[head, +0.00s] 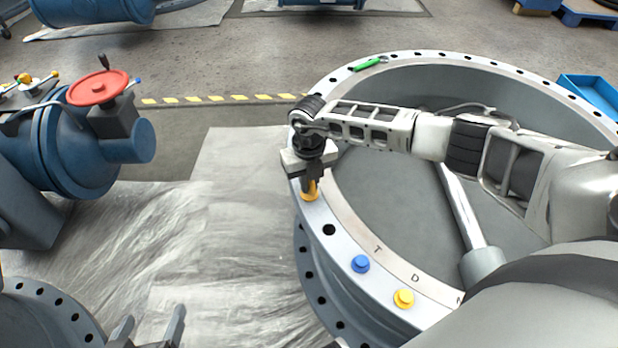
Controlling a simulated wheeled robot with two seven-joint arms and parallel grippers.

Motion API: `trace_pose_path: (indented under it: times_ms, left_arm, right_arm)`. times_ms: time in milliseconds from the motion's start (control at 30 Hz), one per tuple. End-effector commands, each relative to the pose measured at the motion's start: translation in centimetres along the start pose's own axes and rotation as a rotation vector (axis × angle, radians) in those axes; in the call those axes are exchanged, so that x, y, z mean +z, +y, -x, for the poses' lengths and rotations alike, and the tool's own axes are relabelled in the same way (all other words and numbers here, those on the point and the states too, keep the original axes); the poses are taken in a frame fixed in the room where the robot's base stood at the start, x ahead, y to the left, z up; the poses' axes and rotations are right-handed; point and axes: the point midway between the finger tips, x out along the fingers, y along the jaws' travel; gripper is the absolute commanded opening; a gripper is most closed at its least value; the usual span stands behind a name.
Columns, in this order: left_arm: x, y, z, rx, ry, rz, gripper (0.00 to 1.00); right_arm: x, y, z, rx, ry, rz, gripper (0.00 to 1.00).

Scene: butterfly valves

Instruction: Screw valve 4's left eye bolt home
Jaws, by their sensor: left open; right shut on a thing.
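The large grey valve (343,205) lies with its flange ring facing up on the right; no number shows on it. My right gripper (311,182) points down over the ring's left side. It is shut on a yellow piece, apparently the eye bolt (309,194), upright at the flange face. The fingers hide its upper part, and I cannot tell how deep it sits. My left gripper (150,328) is open and empty at the bottom edge, left of the valve and away from it.
A blue cap (360,263) and a yellow cap (404,298) sit on the near rim. A green tool (368,64) lies on the far rim. A blue valve with a red handwheel (98,88) stands left. A blue tray (590,97) is behind right. Sheeting covers the floor between.

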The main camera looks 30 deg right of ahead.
Motion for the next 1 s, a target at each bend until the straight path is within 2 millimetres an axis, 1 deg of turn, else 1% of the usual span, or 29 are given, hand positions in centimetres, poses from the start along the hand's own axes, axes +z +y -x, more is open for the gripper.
trace_pose_path:
  times_ms: [133, 567, 600, 667, 700, 1000]
  left_arm:
    - [-0.31, -0.04, 0.38, -0.004, 0.007, 0.000, 0.70]
    - [-0.18, -0.11, 0.36, -0.005, 0.003, -0.001, 0.70]
    - [-0.15, -0.11, 0.35, -0.005, 0.002, -0.001, 0.70]
    - [-0.11, -0.11, 0.34, -0.005, 0.001, 0.000, 0.70]
    - [-0.09, -0.10, 0.34, -0.005, 0.001, 0.000, 0.70]
    - [-0.17, -0.08, 0.32, -0.004, 0.000, -0.002, 0.70]
  right_arm:
    - [0.03, -0.01, 0.09, 0.001, 0.000, -0.029, 0.00]
    - [0.04, -0.01, 0.05, 0.001, -0.001, -0.039, 0.00]
    - [0.05, -0.01, 0.05, 0.001, -0.001, -0.038, 0.15]
    - [0.04, -0.01, 0.05, 0.001, -0.001, -0.038, 0.31]
    - [0.04, -0.01, 0.05, 0.001, -0.001, -0.038, 0.34]
    - [0.05, -0.02, 0.29, 0.000, -0.001, -0.036, 0.34]
